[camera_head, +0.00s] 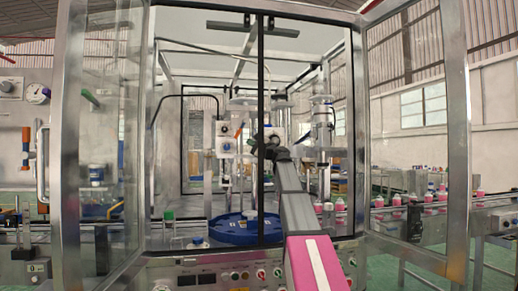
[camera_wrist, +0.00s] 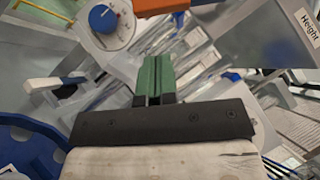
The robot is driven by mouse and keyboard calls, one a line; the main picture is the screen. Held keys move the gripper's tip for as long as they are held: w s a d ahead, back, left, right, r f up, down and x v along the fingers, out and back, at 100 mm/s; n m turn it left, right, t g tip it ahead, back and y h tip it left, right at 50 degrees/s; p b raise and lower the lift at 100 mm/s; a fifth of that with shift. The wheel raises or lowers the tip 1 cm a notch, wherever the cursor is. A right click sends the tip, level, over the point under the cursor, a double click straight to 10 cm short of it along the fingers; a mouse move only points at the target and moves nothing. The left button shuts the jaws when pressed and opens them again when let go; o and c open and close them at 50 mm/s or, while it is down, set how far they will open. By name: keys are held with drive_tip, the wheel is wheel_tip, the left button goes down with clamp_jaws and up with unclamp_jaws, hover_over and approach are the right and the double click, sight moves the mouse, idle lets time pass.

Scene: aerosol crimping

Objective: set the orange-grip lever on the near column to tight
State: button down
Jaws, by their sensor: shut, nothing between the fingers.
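An orange grip (camera_wrist: 160,5) shows at the top edge of the wrist view, cut off by the frame, so the lever's setting cannot be read. My gripper (camera_wrist: 156,64) is shut, its green fingertips together and empty. In the picture the fingertips are just below the orange grip, with a gap between them. In the head view my arm reaches through the open machine front to the column area, and its dark end (camera_head: 271,138) hides the lever there.
A blue knob (camera_wrist: 103,18) on a pale dial box is up left. A white-tipped handle (camera_wrist: 48,84) is at left. A "Height" label (camera_wrist: 308,24) is on a panel at right. The blue turntable (camera_head: 235,232) lies below. Glass doors (camera_head: 415,130) stand open.

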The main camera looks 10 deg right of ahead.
sight(241, 129)
drive_tip(key=shift+a+r, duration=0.55)
drive_tip(key=shift+a, duration=0.35)
drive_tip(key=shift+a+r, duration=0.5)
drive_tip(key=shift+a, duration=0.35)
drive_tip(key=shift+a, duration=0.1)
drive_tip(key=shift+a+m+t, duration=0.2)
drive_tip(key=shift+m+t, duration=0.1)
drive_tip(key=shift+m, duration=0.1)
drive_tip(key=shift+a+m, duration=0.15)
drive_tip(key=shift+m, duration=0.15)
drive_tip(key=shift+a+r+m+t+h, duration=0.45)
drive_tip(key=shift+a+r+m+t, duration=0.5)
drive_tip(key=shift+a+r+m, duration=0.4)
drive_tip(key=shift+a+r+m+t+h, duration=0.45)
drive_tip(key=shift+a+r+m+t, duration=0.55)
drive_tip(key=shift+a+r, duration=0.55)
drive_tip(key=shift+a+f, duration=0.1)
drive_tip(key=shift+a, duration=0.05)
drive_tip(key=shift+f, duration=0.1)
